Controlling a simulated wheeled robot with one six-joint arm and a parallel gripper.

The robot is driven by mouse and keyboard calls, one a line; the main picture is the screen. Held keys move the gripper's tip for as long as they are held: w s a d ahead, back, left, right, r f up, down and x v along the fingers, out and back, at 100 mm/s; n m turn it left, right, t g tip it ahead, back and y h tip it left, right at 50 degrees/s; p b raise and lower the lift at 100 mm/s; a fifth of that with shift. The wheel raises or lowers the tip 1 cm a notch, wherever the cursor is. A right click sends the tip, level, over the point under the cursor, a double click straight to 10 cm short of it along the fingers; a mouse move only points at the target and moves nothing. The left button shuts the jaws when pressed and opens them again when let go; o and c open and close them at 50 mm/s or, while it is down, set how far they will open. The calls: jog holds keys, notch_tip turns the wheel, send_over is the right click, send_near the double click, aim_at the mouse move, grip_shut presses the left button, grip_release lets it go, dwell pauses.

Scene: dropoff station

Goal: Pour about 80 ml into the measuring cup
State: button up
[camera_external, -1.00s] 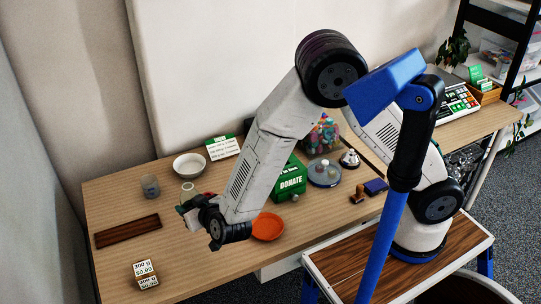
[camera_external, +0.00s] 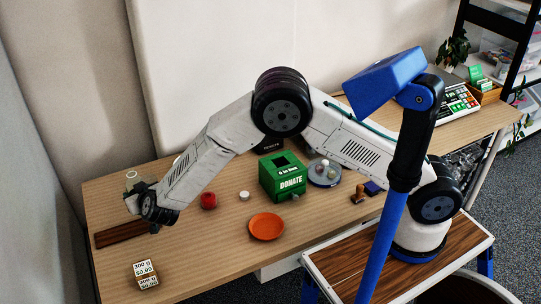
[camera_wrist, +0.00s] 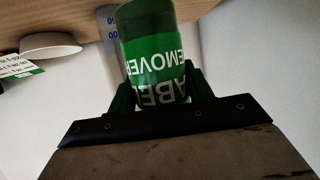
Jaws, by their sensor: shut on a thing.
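In the external view my gripper (camera_external: 142,199) is over the left part of the table, above the dark wooden strip. I see no liquid stream.
A white bowl (camera_wrist: 50,45) and a card (camera_wrist: 18,66) stand left in the wrist view.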

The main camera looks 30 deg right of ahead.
jog(key=x, duration=0.4)
jog(key=a+r+x, duration=0.1)
jog(key=x, duration=0.3)
jog(key=a+x, duration=0.1)
jog(key=x, duration=0.4)
jog(key=shift+w+a+r, duration=0.1)
jog(key=shift+a+r, duration=0.05)
jog(key=shift+a, duration=0.05)
jog(key=shift+d+r+y, duration=0.1)
jog(key=shift+y, duration=0.2)
jog(key=shift+d+m+t+y, duration=0.1)
jog(key=shift+m+t+y, duration=0.25)
jog(key=shift+m, duration=0.25)
jog(key=shift+d+m+t+y, duration=0.3)
jog(key=shift+m+y, duration=0.45)
jog(key=shift+m, duration=0.35)
jog(key=shift+a+m+t+y, duration=0.25)
jog(key=shift+m+t+y, duration=0.2)
jog(key=shift+m, duration=0.8)
jog(key=shift+a+m+t+y, duration=0.2)
jog(key=shift+m+t+y, duration=0.3)
jog(key=shift+m, duration=0.8)
jog(key=shift+a+m+t+y, duration=0.25)
jog(key=shift+m+t, duration=0.35)
jog(key=shift+m, duration=0.65)
jog(key=shift+d+r+m, duration=0.2)
jog(key=shift+r+m, duration=0.1)
jog(key=shift+m, duration=0.2)
